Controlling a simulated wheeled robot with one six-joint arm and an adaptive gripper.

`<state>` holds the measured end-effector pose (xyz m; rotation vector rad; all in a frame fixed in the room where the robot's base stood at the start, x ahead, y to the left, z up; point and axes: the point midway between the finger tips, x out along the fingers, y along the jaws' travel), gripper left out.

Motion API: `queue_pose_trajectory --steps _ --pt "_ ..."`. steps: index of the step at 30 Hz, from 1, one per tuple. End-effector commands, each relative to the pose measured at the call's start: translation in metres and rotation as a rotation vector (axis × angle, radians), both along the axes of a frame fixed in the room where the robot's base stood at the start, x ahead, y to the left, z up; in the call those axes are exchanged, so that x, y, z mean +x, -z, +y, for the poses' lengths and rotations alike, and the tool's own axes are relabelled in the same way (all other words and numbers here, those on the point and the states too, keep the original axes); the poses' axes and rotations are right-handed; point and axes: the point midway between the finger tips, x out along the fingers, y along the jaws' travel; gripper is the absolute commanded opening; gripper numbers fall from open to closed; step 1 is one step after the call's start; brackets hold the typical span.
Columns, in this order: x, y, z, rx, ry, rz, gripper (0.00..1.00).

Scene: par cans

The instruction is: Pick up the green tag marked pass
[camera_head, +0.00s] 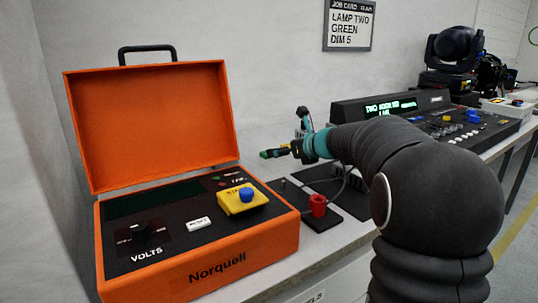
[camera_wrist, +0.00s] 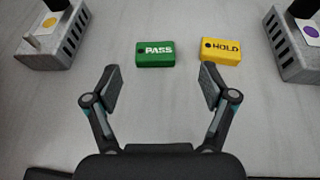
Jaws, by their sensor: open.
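The green tag marked PASS (camera_wrist: 155,54) lies flat on a grey surface in the wrist view, ahead of my gripper and a little left of its middle. A yellow tag marked HOLD (camera_wrist: 220,51) lies to its right, apart from it. My gripper (camera_wrist: 159,83) is open, with nothing between its fingers. The green tag is beyond the fingertips in the picture and untouched. In the head view my gripper (camera_head: 300,138) is small, over the bench between the orange case and the console. I cannot clearly make out the tags there.
Grey slotted blocks stand left (camera_wrist: 52,48) and right (camera_wrist: 291,45) of the tags in the wrist view. An open orange case (camera_head: 205,262) fills the left of the head view. A red part (camera_head: 318,206) stands near the bench's front. A black console (camera_head: 450,128) lies right.

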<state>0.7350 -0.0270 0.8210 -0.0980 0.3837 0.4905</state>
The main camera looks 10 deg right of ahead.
Motion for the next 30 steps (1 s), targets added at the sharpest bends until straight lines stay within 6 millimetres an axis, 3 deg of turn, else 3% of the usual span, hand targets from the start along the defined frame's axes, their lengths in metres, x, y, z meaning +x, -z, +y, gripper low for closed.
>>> queue_pose_trajectory --steps 10,18,24,30 --pt "0.031 0.018 0.025 0.000 -0.002 0.001 0.83" --pt "0.035 0.020 0.027 0.000 -0.001 0.000 0.83" --pt "0.035 0.020 0.027 0.000 -0.001 0.001 0.33" --pt "0.035 0.020 0.027 0.000 -0.001 0.000 0.29"
